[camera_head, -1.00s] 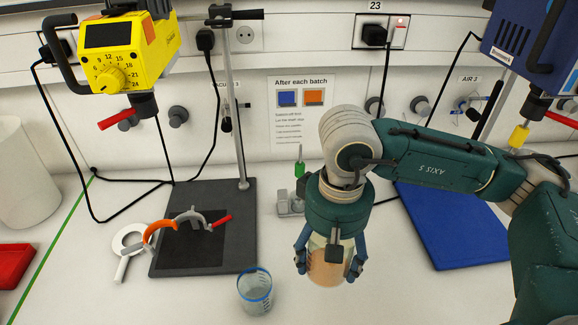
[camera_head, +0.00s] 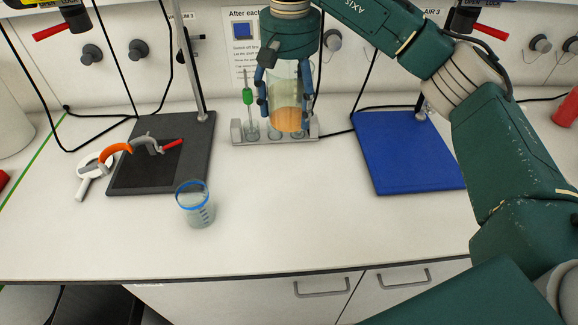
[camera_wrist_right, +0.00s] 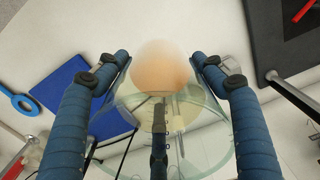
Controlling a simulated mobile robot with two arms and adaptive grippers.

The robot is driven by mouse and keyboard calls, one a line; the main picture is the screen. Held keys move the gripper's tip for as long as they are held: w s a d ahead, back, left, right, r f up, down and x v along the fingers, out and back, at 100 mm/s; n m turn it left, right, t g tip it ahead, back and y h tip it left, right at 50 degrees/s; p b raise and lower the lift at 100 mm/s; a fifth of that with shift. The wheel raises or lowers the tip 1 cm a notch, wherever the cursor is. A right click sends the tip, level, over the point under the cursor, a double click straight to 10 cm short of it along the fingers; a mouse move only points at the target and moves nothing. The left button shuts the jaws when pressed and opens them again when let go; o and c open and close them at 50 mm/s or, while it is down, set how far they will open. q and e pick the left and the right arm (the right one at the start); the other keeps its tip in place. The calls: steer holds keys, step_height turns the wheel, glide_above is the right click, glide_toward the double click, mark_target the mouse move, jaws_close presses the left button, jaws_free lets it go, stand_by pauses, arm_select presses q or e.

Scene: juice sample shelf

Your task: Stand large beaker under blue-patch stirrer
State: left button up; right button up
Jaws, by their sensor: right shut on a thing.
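My right gripper (camera_head: 288,95) is shut on a large clear beaker (camera_head: 287,118) with orange contents, held upright in front of the rack at the back. In the right wrist view the beaker (camera_wrist_right: 165,85) sits between the two blue fingers. The right-hand stand has a blue base pad (camera_head: 408,150), and only the lower end of its stirrer (camera_head: 478,14) shows at the top edge. The left-hand stand has a dark base pad (camera_head: 160,170); its stirrer (camera_head: 62,15) is also mostly cut off. Any coloured patch on either stirrer is out of view. My left gripper is not in view.
A smaller blue-rimmed beaker (camera_head: 195,208) stands before the dark base. An orange-and-grey clamp (camera_head: 140,147) with a red handle lies on that base. A grey rack (camera_head: 302,131) stands behind the held beaker. The front-centre bench (camera_head: 300,215) is clear.

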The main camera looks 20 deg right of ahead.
step_height(320, 180, down, 13)
steer(key=p, duration=0.2)
steer(key=shift+p, duration=0.3)
steer(key=shift+w+f, duration=0.15)
steer(key=shift+f, duration=0.5)
step_height(320, 180, down, 4)
steer(key=shift+f+p, duration=0.1)
steer(key=shift+p, duration=0.55)
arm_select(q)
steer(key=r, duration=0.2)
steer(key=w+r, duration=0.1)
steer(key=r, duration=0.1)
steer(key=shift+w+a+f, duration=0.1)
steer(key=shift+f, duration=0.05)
arm_select(e)
steer(key=o, duration=1.9)
steer(key=shift+f, duration=0.1)
